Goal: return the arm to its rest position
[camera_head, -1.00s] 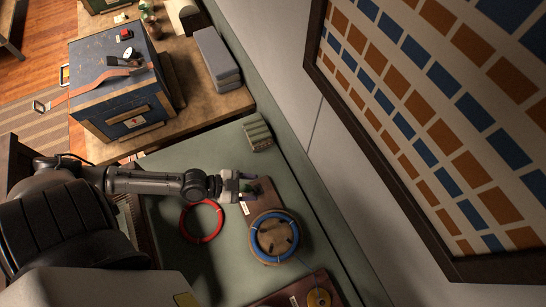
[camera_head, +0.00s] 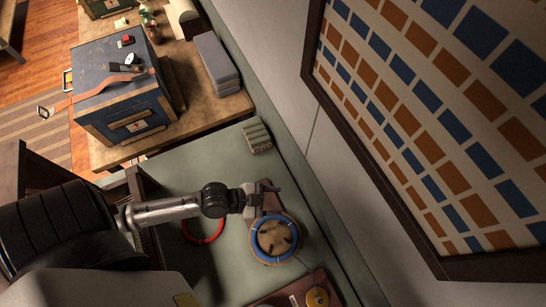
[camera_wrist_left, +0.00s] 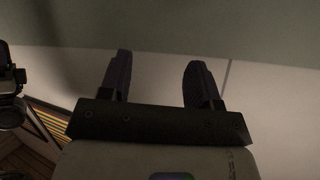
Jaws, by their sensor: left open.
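My left arm comes in from the left in the head view and reaches over the green table top (camera_head: 185,165). A plain pale wall or surface lies beyond the fingers there. My right gripper is not in view.
A blue ring (camera_head: 257,224) lies around a round wooden piece. A red ring (camera_head: 189,236) lies partly under my arm. A ribbed grey-green block (camera_head: 258,138) sits near the wall. A blue box (camera_head: 112,95) stands on the wooden table. A framed patterned panel (camera_head: 440,110) is at right.

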